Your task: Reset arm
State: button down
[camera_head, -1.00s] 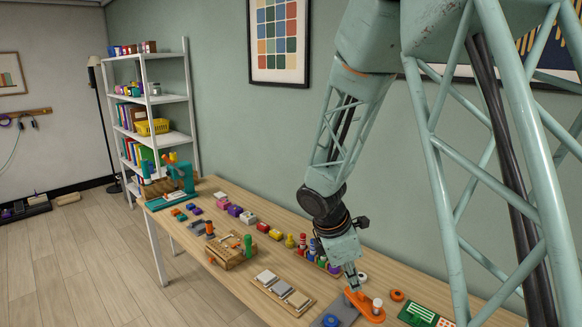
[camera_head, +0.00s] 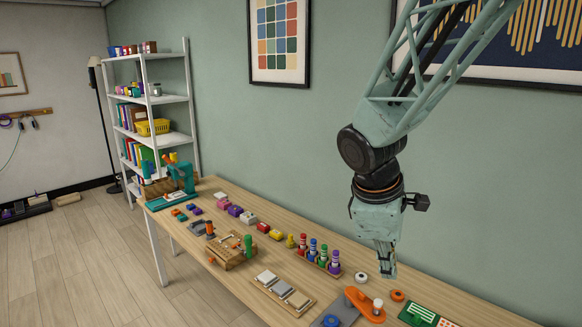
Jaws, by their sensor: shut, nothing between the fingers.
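My gripper (camera_head: 388,270) is in the head view, right of the middle, pointing down above the back part of the workbench. Its fingers look closed together and nothing is held in them. The orange part on a grey base (camera_head: 364,304) lies below and to the left of the fingertips. A round white piece with a dark centre (camera_head: 361,277) is left of the fingertips. My gripper appears clear of the things on the table.
An orange ring (camera_head: 397,295) lies nearby. White shelves (camera_head: 152,98) stand at the far left.

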jog(key=s+r+m+y, duration=0.1)
jog(key=s+r+m, duration=0.3)
jog(key=s, duration=0.5)
jog(key=s+r+m+t+y, duration=0.1)
jog(key=s+r+m, duration=0.3)
jog(key=s, duration=0.6)
jog(key=s+a+r+m+t+y, duration=0.1)
jog(key=s+r+m, duration=0.3)
jog(key=s, duration=0.6)
jog(key=shift+s+r+m, duration=0.2)
jog(key=shift+r+m, duration=0.1)
jog(key=shift+m, duration=0.1)
